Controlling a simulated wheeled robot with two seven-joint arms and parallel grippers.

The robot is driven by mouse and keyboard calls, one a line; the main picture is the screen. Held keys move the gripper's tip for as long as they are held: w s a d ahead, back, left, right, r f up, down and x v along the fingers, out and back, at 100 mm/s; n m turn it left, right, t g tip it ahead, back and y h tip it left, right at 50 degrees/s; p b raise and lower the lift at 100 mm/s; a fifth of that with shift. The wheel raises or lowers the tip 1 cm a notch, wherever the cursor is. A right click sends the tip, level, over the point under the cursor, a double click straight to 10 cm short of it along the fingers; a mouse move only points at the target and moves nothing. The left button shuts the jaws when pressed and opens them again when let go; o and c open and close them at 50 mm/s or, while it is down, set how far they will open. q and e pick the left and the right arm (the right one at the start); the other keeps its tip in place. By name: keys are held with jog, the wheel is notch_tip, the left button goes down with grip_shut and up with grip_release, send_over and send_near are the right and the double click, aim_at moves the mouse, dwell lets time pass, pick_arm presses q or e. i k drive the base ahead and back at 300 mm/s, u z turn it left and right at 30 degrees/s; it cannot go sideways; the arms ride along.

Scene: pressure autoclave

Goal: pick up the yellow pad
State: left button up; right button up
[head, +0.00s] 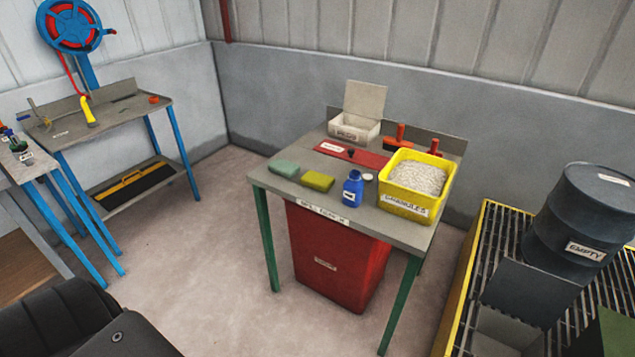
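The yellow pad (318,181) is a small olive-yellow block lying flat near the front edge of the grey table with green legs. A green pad (284,169) lies just to its left, with a narrow gap between them. A blue bottle (353,188) stands to its right. Nothing covers the yellow pad. Neither of my grippers shows in the head view, so I cannot see whether they are open or shut.
A yellow bin of granules (409,207) stands at the table's right. A red mat (352,154) and an open white box (354,130) are behind. A red bin (337,262) stands beneath. A drum (577,225) stands on a grated platform at right. Floor left of the table is clear.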

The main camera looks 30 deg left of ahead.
aim_at(319, 181)
jog(key=u, duration=0.65)
jog(key=i, duration=0.75)
jog(key=z, duration=0.05)
